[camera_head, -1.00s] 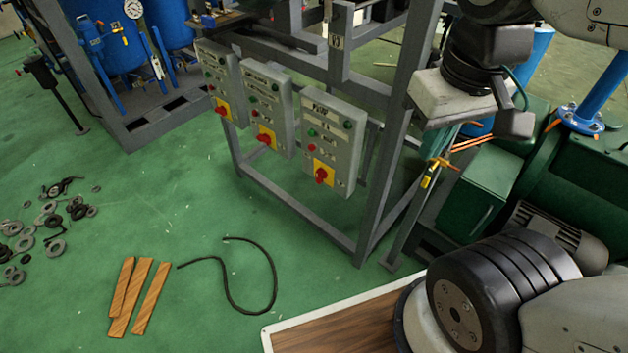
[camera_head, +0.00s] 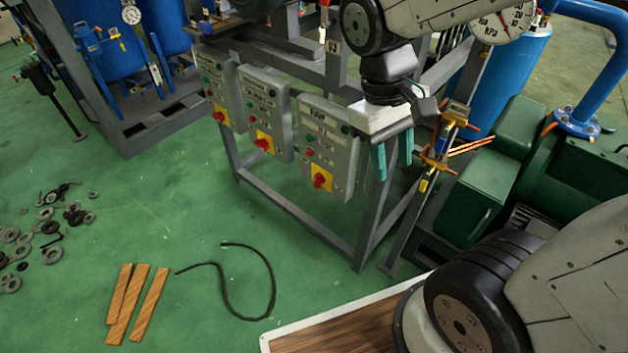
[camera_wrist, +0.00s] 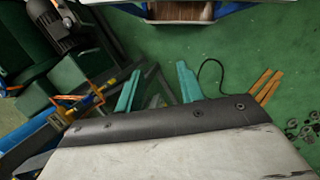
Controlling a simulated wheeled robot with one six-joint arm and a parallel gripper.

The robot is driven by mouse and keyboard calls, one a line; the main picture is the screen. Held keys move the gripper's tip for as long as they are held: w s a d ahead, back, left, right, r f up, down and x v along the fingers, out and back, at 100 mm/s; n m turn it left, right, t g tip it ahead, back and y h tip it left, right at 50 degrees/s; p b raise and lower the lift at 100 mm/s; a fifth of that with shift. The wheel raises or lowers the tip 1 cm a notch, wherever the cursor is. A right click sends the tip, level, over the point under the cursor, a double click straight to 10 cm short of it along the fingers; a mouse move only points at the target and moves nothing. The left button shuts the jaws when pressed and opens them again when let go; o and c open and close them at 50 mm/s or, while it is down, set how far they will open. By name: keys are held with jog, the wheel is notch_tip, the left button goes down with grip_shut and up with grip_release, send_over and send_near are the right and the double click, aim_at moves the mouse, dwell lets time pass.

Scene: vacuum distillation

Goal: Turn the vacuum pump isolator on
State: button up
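Three grey control boxes hang side by side on a grey frame in the head view: left (camera_head: 226,80), middle (camera_head: 278,97) and right (camera_head: 336,130). Each has small buttons and a red rotary switch on a yellow plate: left (camera_head: 219,117), middle (camera_head: 263,144), right (camera_head: 319,181). Their labels are too small to read surely, so I cannot tell which is the vacuum pump isolator, nor the switch positions. My gripper (camera_head: 392,158) points down, right of the right box and apart from it. Its two teal fingers are apart with nothing between; they also show in the wrist view (camera_wrist: 158,88).
The grey frame's post (camera_head: 372,210) stands close to my gripper. Green machinery (camera_head: 490,190) and a blue pipe (camera_head: 600,75) are at the right. A black cable (camera_head: 272,290), wooden strips (camera_head: 135,305) and scattered rings (camera_head: 45,225) lie on the floor.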

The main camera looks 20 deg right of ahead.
jog(key=w+f+n+g+h, duration=0.1)
jog(key=w+f+n+h, duration=0.6)
jog(key=w+f, duration=0.6)
jog(key=n+t+h, duration=0.3)
jog(key=n+t, duration=0.7)
jog(key=n, duration=0.5)
send_near(315, 180)
jog(key=d, duration=0.2)
jog(key=x, duration=0.7)
jog(key=shift+w+f, duration=0.35)
jog(key=shift+w, duration=0.15)
grip_shut()
